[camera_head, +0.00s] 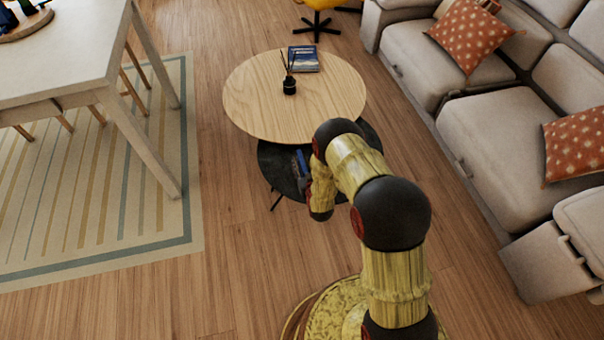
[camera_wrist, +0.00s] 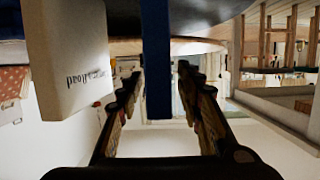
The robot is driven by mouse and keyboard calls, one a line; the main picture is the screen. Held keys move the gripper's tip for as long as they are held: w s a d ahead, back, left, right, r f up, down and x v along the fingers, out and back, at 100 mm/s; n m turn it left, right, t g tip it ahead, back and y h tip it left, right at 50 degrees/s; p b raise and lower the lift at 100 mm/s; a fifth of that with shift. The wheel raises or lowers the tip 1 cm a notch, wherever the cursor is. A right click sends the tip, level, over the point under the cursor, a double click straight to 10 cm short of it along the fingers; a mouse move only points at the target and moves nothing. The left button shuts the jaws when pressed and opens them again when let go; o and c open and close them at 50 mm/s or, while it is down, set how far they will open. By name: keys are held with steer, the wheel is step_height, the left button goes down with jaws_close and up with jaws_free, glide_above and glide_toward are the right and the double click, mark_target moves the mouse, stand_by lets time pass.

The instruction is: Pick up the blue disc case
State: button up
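The blue disc case (camera_wrist: 157,60) shows in the wrist view as a thin, upright dark-blue slab seen edge-on. My gripper (camera_wrist: 160,72) is open, with one finger on either side of the case's near end. A narrow gap shows at the right finger; at the left finger I cannot tell whether it touches. In the head view a small blue upright thing (camera_head: 302,163) stands on the coffee table's dark lower shelf (camera_head: 277,163), probably this case. My arm hides part of that shelf, and my fingers cannot be made out there.
A pale book or box (camera_wrist: 66,60) with lettering stands close left of the case in the wrist view. The round wooden tabletop (camera_head: 255,95) overhangs the shelf and bears a dark diffuser (camera_head: 289,86) and a blue book (camera_head: 304,60). A sofa (camera_head: 500,130) stands right; open floor lies left.

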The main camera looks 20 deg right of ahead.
steer(key=c, duration=0.3)
jaws_close()
stand_by(0.6)
